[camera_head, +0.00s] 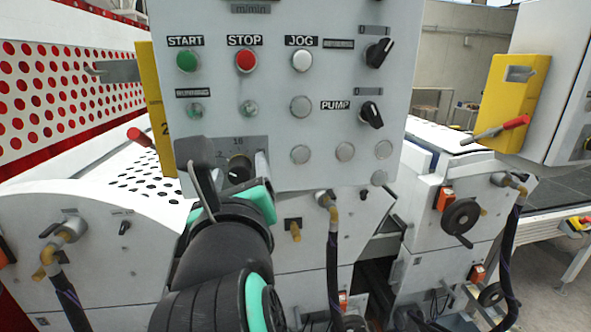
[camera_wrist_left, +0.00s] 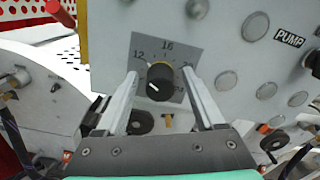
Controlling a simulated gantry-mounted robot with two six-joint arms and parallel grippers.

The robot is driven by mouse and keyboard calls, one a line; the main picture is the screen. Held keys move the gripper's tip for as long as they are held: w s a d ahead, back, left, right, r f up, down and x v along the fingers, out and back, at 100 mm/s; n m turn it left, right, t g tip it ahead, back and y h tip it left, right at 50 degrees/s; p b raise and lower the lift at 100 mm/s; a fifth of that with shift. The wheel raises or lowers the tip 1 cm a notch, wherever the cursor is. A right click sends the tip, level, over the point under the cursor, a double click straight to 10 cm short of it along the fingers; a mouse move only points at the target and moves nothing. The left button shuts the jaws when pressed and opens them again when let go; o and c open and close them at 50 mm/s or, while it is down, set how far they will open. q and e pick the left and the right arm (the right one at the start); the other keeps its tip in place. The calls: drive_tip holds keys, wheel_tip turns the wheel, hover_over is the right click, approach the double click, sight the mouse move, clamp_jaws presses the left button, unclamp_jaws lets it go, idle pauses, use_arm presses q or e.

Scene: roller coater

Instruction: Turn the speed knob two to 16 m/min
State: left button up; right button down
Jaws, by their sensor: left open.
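The speed knob (camera_head: 239,169) is a round black knob on a grey scale plate low on the white control panel. It also shows in the left wrist view (camera_wrist_left: 160,82), with 12 at its upper left and 16 straight above. A short white mark on its face lies toward the lower left. My left gripper (camera_head: 227,161) is open in front of the plate. In the left wrist view its fingers (camera_wrist_left: 159,74) stand on either side of the knob, with visible gaps. I cannot tell whether the fingertips reach the knob's depth. My right gripper is not in view.
Above the knob are a green START button (camera_head: 187,61), a red STOP button (camera_head: 246,60) and a white JOG button (camera_head: 302,60). Black switches, including the PUMP switch (camera_head: 372,114), sit at right. Hoses and a handwheel (camera_head: 461,218) are below the panel.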

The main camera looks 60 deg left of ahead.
use_arm(q)
clamp_jaws()
drive_tip(key=shift+r, duration=0.1)
idle(0.3)
drive_tip(key=m+p, duration=0.4)
drive_tip(key=m, duration=0.1)
drive_tip(key=shift+r, duration=0.2)
drive_tip(key=m+p, duration=0.4)
drive_tip(key=shift+w+m+p, duration=0.1)
drive_tip(key=shift+m+p, duration=0.2)
drive_tip(key=shift+p, duration=0.1)
drive_tip(key=shift+f+m+p, duration=0.2)
drive_tip(key=shift+m+p, duration=0.9)
drive_tip(key=shift+p, duration=0.15)
unclamp_jaws()
drive_tip(key=shift+f, duration=0.1)
